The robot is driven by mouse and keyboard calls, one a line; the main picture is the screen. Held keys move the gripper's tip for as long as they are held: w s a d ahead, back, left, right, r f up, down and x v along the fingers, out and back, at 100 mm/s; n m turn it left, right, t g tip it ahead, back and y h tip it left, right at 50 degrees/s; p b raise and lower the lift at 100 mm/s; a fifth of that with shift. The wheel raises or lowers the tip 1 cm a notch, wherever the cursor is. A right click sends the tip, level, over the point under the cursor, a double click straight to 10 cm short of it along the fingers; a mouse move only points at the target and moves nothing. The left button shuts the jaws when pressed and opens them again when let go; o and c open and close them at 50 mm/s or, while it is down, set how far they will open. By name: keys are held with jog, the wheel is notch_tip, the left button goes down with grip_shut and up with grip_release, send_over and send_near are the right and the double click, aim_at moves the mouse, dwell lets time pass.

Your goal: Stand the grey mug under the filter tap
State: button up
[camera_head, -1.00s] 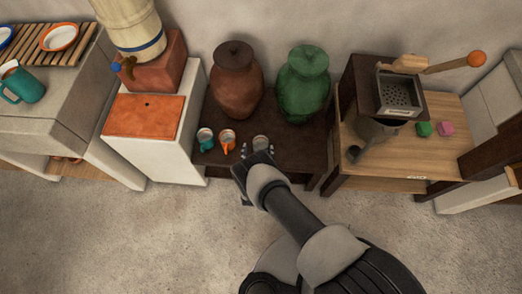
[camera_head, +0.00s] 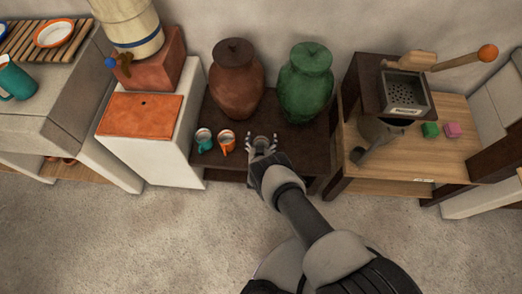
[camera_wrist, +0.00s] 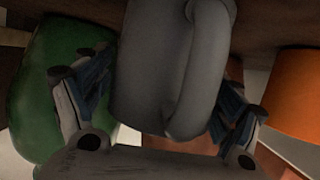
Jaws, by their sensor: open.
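The grey mug (camera_head: 262,142) stands on the low dark table (camera_head: 235,172), partly hidden by my fingers. In the wrist view the grey mug (camera_wrist: 165,70) fills the middle, its handle facing the camera. My gripper (camera_head: 262,146) is open, with one finger on each side of the mug; the wrist view shows the open gripper (camera_wrist: 158,100) too. I cannot tell whether the fingers touch it. The filter (camera_head: 130,22) is a cream vessel with a blue band on a reddish block (camera_head: 156,70). Its tap (camera_head: 122,64), with a blue knob, is above the orange surface (camera_head: 140,116).
A teal mug (camera_head: 204,140) and an orange mug (camera_head: 227,142) stand just left of my gripper. A brown jar (camera_head: 237,85) and a green jar (camera_head: 305,85) stand behind. A wooden table with a grinder (camera_head: 405,92) is to the right.

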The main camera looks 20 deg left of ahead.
jog(key=c, duration=1.2)
jog(key=shift+c, duration=0.8)
jog(key=shift+r, duration=0.15)
jog(key=shift+c, duration=0.2)
